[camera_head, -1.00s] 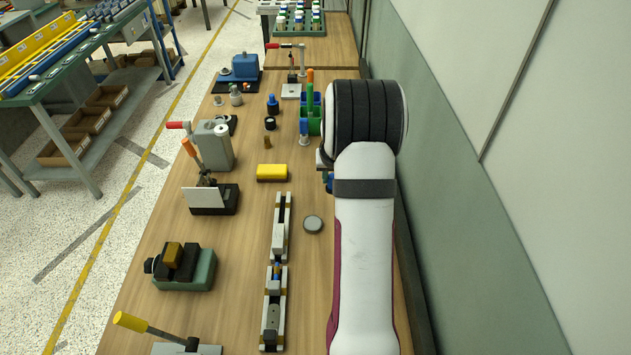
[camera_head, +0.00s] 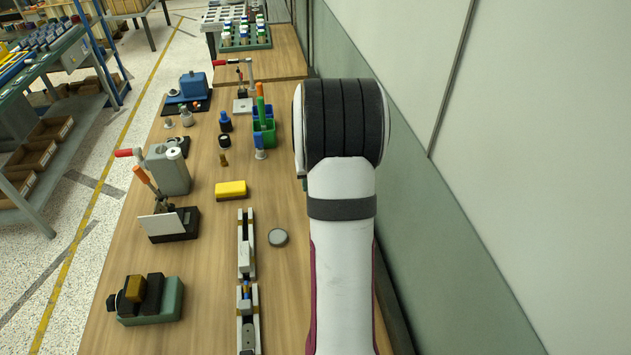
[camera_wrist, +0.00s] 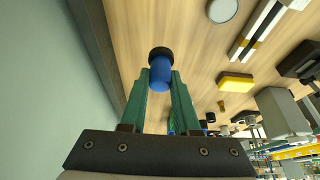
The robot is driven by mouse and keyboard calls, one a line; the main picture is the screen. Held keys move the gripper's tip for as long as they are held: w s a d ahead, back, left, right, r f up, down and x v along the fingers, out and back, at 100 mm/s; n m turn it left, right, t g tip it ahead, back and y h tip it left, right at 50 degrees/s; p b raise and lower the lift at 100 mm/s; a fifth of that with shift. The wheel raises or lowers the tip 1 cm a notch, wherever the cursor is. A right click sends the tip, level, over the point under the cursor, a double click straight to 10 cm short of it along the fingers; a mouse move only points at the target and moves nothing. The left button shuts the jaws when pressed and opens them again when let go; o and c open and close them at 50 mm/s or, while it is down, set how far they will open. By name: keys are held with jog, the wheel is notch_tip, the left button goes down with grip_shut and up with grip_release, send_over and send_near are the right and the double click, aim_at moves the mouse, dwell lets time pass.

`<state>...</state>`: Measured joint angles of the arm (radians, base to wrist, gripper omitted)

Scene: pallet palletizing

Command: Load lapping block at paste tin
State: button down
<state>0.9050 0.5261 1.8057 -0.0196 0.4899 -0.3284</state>
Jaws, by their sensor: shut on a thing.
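My gripper (camera_wrist: 160,88), with green fingers, is shut on a blue cylinder with a dark round end (camera_wrist: 160,76), which looks to be the lapping block. Its dark end points away from my wrist and shows bare table around it. The flat grey round tin (camera_head: 278,238), likely the paste tin, lies on the bench right of the rail fixture. It also shows at the top of the wrist view (camera_wrist: 222,10), apart from the held piece. In the head view my arm hides the gripper and the held piece.
A yellow block (camera_head: 230,190) and a rail fixture (camera_head: 246,262) lie left of the tin. Blue and green bins (camera_head: 264,132) stand farther back. A toggle clamp (camera_head: 170,222) and a dark vise-like fixture (camera_head: 146,299) stand at left. A wall runs along the right.

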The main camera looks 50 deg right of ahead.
jog(key=w+a+f, duration=0.1)
jog(key=a+f, duration=0.1)
jog(key=a, duration=0.1)
jog(key=w+a+f, duration=0.2)
jog(key=a+f, duration=0.1)
jog(key=w+a+f, duration=0.1)
jog(key=a+f, duration=0.1)
jog(key=a, duration=0.1)
jog(key=shift+w+a+f, duration=0.15)
jog(key=shift+w+f, duration=0.05)
jog(key=shift+w, duration=0.15)
jog(key=shift+f, duration=0.55)
jog(key=shift+f, duration=0.6)
dwell(0.9)
notch_tip(320, 180, up, 7)
dwell(0.6)
dwell(0.4)
